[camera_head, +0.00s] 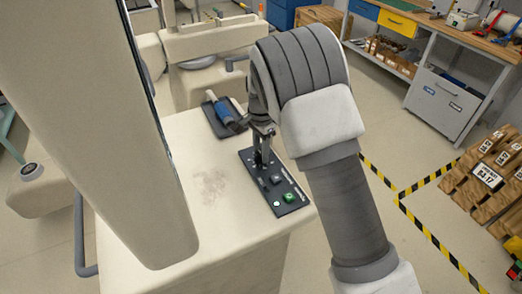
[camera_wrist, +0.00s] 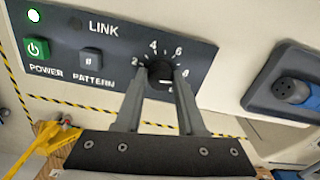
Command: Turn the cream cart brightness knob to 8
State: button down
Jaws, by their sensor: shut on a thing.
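The dark control panel (camera_head: 266,178) is on top of the cream cart (camera_head: 215,185); it also shows in the wrist view (camera_wrist: 125,50). The black brightness knob (camera_wrist: 160,73) sits in a white dial scale reading 2, 4, 6 and 8. A pale pointer line on the knob appears to point rightward, toward the 8 side; its exact setting is hard to read. My gripper (camera_wrist: 158,78) has a finger on each side of the knob and is shut on it. In the head view, my gripper (camera_head: 262,135) is over the panel's far end and hides the knob.
A dark tray (camera_head: 212,125) with a blue-handled tool (camera_head: 222,110) lies beyond the panel. A tall cream upright (camera_head: 95,110) rises at left.

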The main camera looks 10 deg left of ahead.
jog(key=shift+w+r, duration=0.1)
jog(key=c, duration=0.5)
grip_release()
notch_tip(320, 180, up, 17)
jog(key=shift+r, duration=0.15)
